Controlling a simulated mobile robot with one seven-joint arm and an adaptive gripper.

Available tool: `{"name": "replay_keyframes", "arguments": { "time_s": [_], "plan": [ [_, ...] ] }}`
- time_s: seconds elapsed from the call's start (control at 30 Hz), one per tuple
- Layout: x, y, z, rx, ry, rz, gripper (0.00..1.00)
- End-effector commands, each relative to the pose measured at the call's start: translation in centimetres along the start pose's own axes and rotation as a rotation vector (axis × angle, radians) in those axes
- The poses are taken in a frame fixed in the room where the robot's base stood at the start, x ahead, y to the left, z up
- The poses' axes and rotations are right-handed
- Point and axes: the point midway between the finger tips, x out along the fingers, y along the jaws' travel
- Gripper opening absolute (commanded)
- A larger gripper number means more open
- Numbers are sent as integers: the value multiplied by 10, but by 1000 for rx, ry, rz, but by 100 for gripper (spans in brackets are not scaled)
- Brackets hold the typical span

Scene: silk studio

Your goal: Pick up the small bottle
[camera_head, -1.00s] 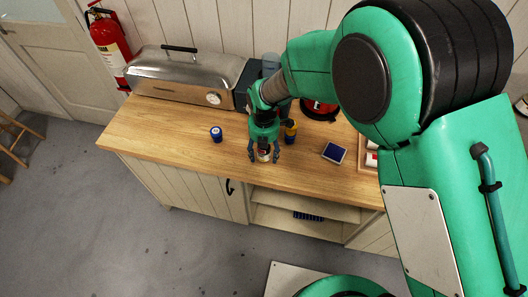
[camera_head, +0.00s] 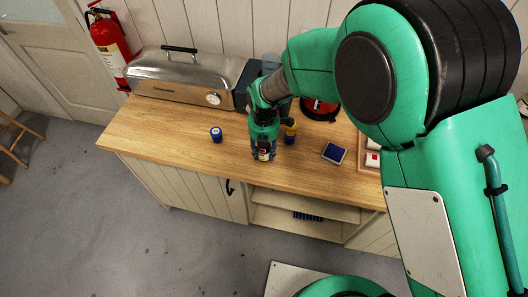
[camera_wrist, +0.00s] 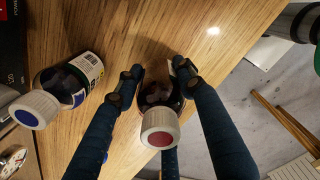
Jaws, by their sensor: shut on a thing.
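The small bottle (camera_wrist: 158,95) is dark, with a white cap that has a red top. In the wrist view it stands between the dark blue fingers of my gripper (camera_wrist: 158,78), which are shut on it from both sides. In the head view my gripper (camera_head: 263,150) points down near the front of the wooden worktop (camera_head: 160,133). The bottle (camera_head: 264,154) shows only partly there, between the fingers. I cannot tell whether its base touches the wood.
A small blue pot (camera_head: 216,135) is to the left and a blue-topped box (camera_head: 333,153) to the right. A metal steamer (camera_head: 185,75) is at the back left. The front left of the worktop is clear.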

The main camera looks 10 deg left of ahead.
Motion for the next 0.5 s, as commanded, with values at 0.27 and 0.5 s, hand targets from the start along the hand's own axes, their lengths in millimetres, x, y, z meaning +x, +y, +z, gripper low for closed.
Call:
{"name": "replay_keyframes", "arguments": {
  "time_s": [0.27, 0.5],
  "plan": [
    [-30, -6, -4, 0, -1, 1, 10],
    [-33, -39, -30, 0, 0, 1, 10]
  ]
}}
